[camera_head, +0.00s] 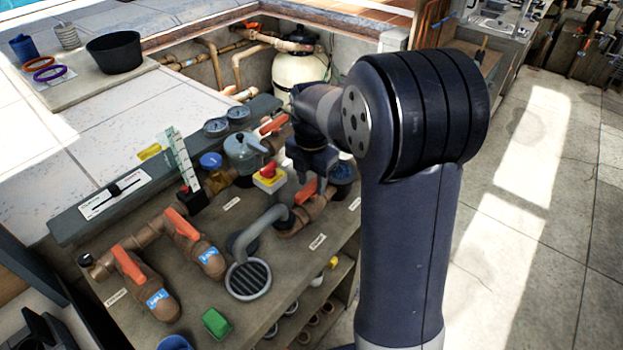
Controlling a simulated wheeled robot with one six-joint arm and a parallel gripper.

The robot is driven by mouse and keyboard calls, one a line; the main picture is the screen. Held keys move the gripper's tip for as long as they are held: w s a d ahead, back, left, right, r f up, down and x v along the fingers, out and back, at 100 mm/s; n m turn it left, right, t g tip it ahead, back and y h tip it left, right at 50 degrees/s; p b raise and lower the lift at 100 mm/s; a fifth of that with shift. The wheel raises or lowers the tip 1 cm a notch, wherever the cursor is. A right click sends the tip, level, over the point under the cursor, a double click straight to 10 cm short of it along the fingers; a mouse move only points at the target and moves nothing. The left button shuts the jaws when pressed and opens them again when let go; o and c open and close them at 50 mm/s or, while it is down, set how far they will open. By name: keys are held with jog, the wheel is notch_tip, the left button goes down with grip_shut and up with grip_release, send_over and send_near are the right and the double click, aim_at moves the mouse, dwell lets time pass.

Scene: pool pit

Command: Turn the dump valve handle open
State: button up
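An orange valve handle (307,189) sits on a brown pipe fitting (292,224) at the right of the bench, beside a grey curved pipe (256,228) that bends down to a round drain grate (247,280). I take this for the dump valve; the label in front of it is too small to read. My gripper (313,178) points down right above or at this handle, with my arm coming in from the right. The fingertips are small and dark, so I cannot tell whether they touch the handle or how wide they stand.
Other orange handles stand on the left pipes (128,264) (182,223) and behind my gripper (273,125). A red-and-yellow stop button (269,178) is close on the left. A grey domed valve (244,152) and gauges stand behind. A green block (215,323) lies in front.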

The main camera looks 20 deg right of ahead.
aim_at(311, 185)
notch_tip(311, 185, up, 11)
jog(key=shift+b, duration=0.4)
jog(key=shift+f, duration=0.15)
notch_tip(311, 185, down, 11)
jog(key=shift+r+p, duration=0.15)
jog(key=shift+p, duration=0.25)
dwell(0.3)
jog(key=shift+m, duration=0.3)
